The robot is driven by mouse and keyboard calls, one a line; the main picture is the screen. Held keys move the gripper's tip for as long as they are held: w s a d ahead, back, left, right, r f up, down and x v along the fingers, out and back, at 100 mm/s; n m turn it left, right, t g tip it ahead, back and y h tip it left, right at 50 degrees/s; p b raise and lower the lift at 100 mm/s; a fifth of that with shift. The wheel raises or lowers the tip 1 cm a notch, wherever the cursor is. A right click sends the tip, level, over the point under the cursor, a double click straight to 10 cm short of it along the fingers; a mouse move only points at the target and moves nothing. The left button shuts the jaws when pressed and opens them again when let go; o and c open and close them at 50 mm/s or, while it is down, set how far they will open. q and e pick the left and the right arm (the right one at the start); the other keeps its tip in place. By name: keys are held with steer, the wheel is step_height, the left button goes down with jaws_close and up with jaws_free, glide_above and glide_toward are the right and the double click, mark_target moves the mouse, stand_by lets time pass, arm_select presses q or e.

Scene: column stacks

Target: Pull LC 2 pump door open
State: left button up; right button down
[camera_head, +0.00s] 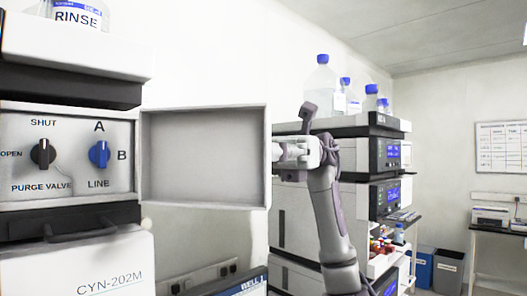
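The pump door (205,157) is a pale grey panel with a raised rim. It stands swung open to the right of the pump front (70,192), its inner face showing. The uncovered front has a black purge valve knob (43,153) and a blue line knob (99,154). My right gripper (279,152) is at the door's free right edge, its arm rising from below. Its fingertips are too small and partly hidden, so I cannot tell whether they are shut or touch the door. My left gripper is out of view.
A RINSE bottle (78,17) stands on top of the near stack. Behind my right arm is another instrument stack (384,153) with blue-capped bottles (322,82) on top. Blue and grey bins (447,270) stand at the far right. A wall lies behind the door.

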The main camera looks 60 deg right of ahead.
steer(key=c, duration=1.3)
jaws_free()
steer(key=d, duration=0.7)
steer(key=shift+s+d, duration=0.2)
steer(key=shift+s, duration=0.1)
